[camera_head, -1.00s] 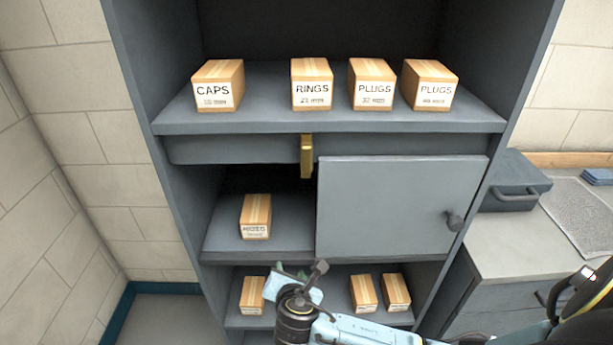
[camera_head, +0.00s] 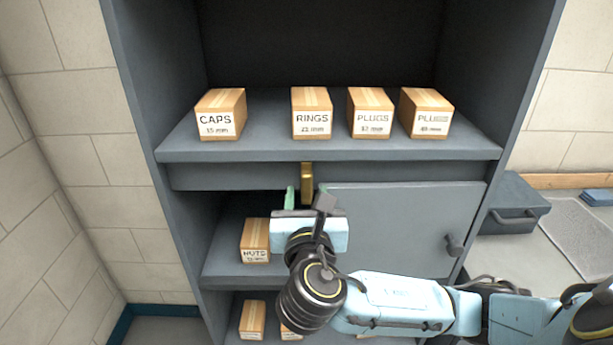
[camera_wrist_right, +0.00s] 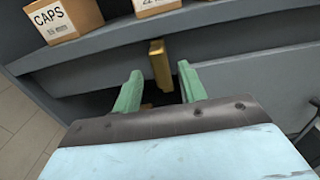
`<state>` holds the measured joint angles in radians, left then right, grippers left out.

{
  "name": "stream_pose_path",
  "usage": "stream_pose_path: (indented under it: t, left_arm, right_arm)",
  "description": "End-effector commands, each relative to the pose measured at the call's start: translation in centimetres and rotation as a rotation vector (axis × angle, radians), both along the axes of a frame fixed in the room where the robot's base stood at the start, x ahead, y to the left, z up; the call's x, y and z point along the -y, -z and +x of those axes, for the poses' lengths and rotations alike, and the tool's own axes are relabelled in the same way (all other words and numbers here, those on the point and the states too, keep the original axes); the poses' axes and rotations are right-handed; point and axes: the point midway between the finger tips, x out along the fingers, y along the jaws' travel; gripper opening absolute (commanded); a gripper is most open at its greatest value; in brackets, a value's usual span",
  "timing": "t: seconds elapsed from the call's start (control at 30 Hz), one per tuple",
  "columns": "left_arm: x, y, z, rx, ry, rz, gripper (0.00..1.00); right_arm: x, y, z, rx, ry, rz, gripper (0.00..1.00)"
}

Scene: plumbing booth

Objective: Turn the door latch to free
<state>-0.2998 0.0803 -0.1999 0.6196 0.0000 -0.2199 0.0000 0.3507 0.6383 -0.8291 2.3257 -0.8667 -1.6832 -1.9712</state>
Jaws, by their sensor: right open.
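The door latch (camera_head: 307,176) is a small brass bar hanging upright from the rail under the upper shelf, at the top left corner of the grey cabinet door (camera_head: 400,225). It also shows in the right wrist view (camera_wrist_right: 160,64), ahead of and between the green fingertips. My right gripper (camera_head: 300,195) is open and empty, just below and in front of the latch. In the right wrist view the open fingers (camera_wrist_right: 158,88) point toward the latch; whether they touch it I cannot tell. My arm hides part of the door's lower left. My left gripper is not in view.
Boxes of caps (camera_head: 220,113), rings (camera_head: 312,112) and plugs (camera_head: 371,112) stand on the upper shelf. A box of nuts (camera_head: 255,240) sits in the open compartment left of the door. The door has a dark knob (camera_head: 454,245). A grey case (camera_head: 515,205) stands right.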

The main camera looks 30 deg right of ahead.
Motion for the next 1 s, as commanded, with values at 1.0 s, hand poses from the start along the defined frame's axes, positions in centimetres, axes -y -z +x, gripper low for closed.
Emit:
stream_pose_path:
  t: [1.0]
  left_arm:
    - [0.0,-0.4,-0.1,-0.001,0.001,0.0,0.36]
  right_arm:
    - [3.4,0.0,5.6,-0.001,0.0,0.003,0.09]
